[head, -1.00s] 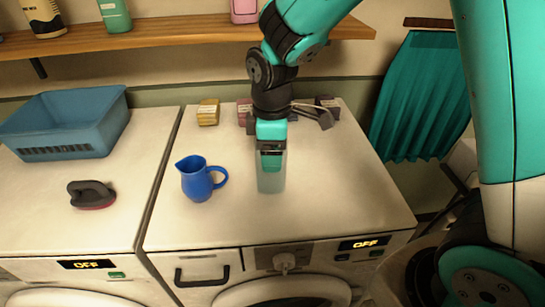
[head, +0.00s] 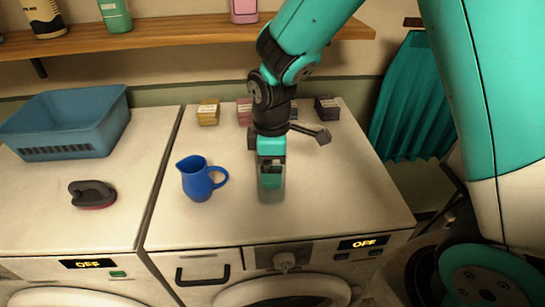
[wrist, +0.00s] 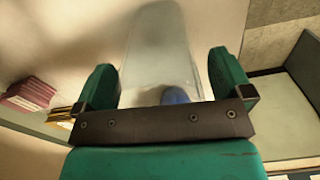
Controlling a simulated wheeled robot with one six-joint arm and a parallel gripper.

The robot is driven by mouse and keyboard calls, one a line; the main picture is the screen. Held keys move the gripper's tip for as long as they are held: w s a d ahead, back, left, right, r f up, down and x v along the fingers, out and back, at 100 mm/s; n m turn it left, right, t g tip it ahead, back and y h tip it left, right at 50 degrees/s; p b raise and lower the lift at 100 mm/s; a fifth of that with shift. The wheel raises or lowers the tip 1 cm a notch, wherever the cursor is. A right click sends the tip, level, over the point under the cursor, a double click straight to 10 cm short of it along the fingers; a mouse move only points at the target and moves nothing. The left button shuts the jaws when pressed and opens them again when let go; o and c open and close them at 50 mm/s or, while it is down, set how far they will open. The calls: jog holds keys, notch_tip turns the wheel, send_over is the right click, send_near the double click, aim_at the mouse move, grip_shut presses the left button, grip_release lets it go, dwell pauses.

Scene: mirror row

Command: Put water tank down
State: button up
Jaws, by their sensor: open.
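The water tank (head: 271,195) is a clear, faintly tinted container on the right-hand washing machine's top (head: 330,190), right of the blue jug. It looks upright, but its base is faint and contact with the top is hard to judge. My gripper (head: 271,178) is over the tank and overlaps its upper part. In the wrist view the tank (wrist: 165,45) extends between my two green fingers, which stand apart on either side of it. The fingers are open, with a visible gap at least on the right.
A blue jug (head: 198,180) stands close left of the tank. Small boxes, one yellow (head: 208,112) and one dark (head: 327,107), stand at the back. A blue basket (head: 67,122) and a dark handled brush (head: 92,194) are on the left machine. The front right top is clear.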

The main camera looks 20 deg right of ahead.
notch_tip(320, 180, up, 11)
jog(key=b, duration=0.2)
jog(key=s+a+r+m+y, duration=0.1)
jog(key=s+a+m+y, duration=0.1)
jog(key=s, duration=0.7)
jog(key=s+a+r+m+y, duration=0.1)
jog(key=s+m, duration=0.3)
jog(key=s, duration=0.5)
jog(key=shift+s+a+y, duration=0.4)
jog(key=shift+a+y, duration=0.05)
jog(key=shift+y, duration=0.15)
